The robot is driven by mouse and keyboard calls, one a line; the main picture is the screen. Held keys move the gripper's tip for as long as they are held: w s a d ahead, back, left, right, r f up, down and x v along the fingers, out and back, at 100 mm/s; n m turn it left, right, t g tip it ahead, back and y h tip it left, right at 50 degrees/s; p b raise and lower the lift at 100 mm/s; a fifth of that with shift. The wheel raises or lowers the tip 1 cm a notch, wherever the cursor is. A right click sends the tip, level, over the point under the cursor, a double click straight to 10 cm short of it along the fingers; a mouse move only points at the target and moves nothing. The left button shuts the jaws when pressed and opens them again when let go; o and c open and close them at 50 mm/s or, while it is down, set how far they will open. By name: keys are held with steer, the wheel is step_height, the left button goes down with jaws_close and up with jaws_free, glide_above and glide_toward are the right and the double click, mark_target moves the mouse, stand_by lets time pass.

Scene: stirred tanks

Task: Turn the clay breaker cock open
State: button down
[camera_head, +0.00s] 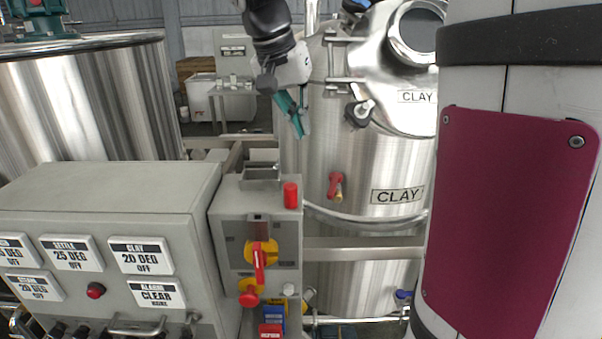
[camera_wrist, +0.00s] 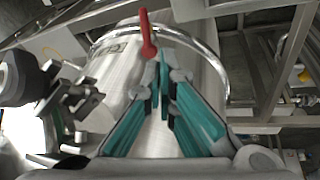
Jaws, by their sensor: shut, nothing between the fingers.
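The clay breaker cock is a red lever handle (camera_head: 336,184) with a small brass-coloured end, on the front wall of the steel tank (camera_head: 378,160) labelled CLAY. The red handle also shows in the wrist view (camera_wrist: 147,36), just beyond the fingertips, standing upright in that picture. My gripper (camera_head: 301,134), with teal fingers, is above and to the left of the cock in the head view and points down. In the wrist view my gripper (camera_wrist: 161,68) has its fingertips together with nothing held. Whether the tips touch the handle cannot be told, but they look apart from it.
A grey control box (camera_head: 257,210) with a yellow and red rotary switch stands in front, left of the cock. A labelled panel (camera_head: 110,215) is at lower left. A steel rail (camera_wrist: 205,50) curves around the tank. Clamps and a hatch (camera_head: 405,97) sit above the cock.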

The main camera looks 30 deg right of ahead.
steer(key=p, duration=0.2)
glide_toward(332, 187)
step_height(332, 187, down, 6)
steer(key=w+d, duration=0.2)
steer(key=shift+s+f, duration=0.2)
steer(key=shift+f, duration=0.05)
steer(key=shift+s+d+f+p, duration=0.3)
steer(key=shift+s+d+p, duration=0.1)
steer(key=shift+s, duration=0.3)
steer(key=shift+f, duration=0.1)
steer(key=shift+f, duration=0.1)
